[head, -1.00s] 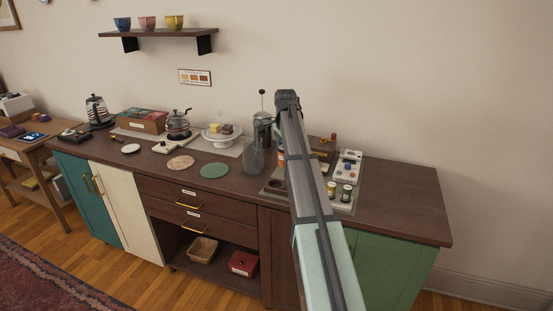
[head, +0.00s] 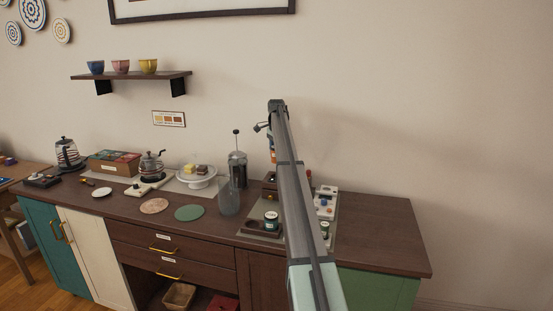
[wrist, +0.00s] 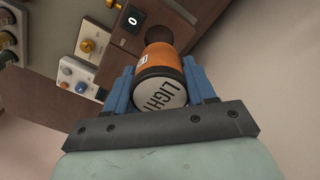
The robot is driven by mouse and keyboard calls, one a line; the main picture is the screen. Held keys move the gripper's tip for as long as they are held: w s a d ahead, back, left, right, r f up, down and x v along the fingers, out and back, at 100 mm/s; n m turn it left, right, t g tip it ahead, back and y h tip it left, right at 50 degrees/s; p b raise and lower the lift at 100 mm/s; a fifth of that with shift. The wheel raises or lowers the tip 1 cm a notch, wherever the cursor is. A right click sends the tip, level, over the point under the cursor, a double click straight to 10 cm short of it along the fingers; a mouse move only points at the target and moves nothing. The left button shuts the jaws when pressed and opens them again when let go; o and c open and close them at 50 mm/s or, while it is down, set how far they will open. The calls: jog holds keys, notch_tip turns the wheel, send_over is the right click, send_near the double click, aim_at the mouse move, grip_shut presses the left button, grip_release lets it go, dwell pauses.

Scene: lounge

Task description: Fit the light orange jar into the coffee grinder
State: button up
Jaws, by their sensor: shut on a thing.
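My gripper (wrist: 165,85) is shut on the light orange jar (wrist: 160,57), an orange cylinder between its blue fingers, its pale end lettered "LIGHT" facing the wrist camera. In the head view, a small orange part of the jar (head: 273,156) shows beside my gripper (head: 269,135), above the counter; my arm covers most of this area. Brown wooden equipment with a small black "0" display (wrist: 131,19) lies beyond the jar in the wrist view. I cannot tell for sure which part is the coffee grinder; a brown box (head: 270,181) is partly hidden behind my arm.
A white panel with coloured knobs (head: 325,203) stands right of my arm. Small jars (head: 271,221) stand near the counter front. A French press (head: 237,170) and a glass container (head: 229,198) stand left. The counter's right end (head: 385,240) is clear.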

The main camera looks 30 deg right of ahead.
jog(key=shift+f, duration=3.1)
jog(key=shift+f, duration=1.3)
jog(key=o, duration=1.2)
jog(key=shift+r, duration=0.1)
jog(key=shift+r, duration=3.6)
jog(key=shift+a, duration=0.1)
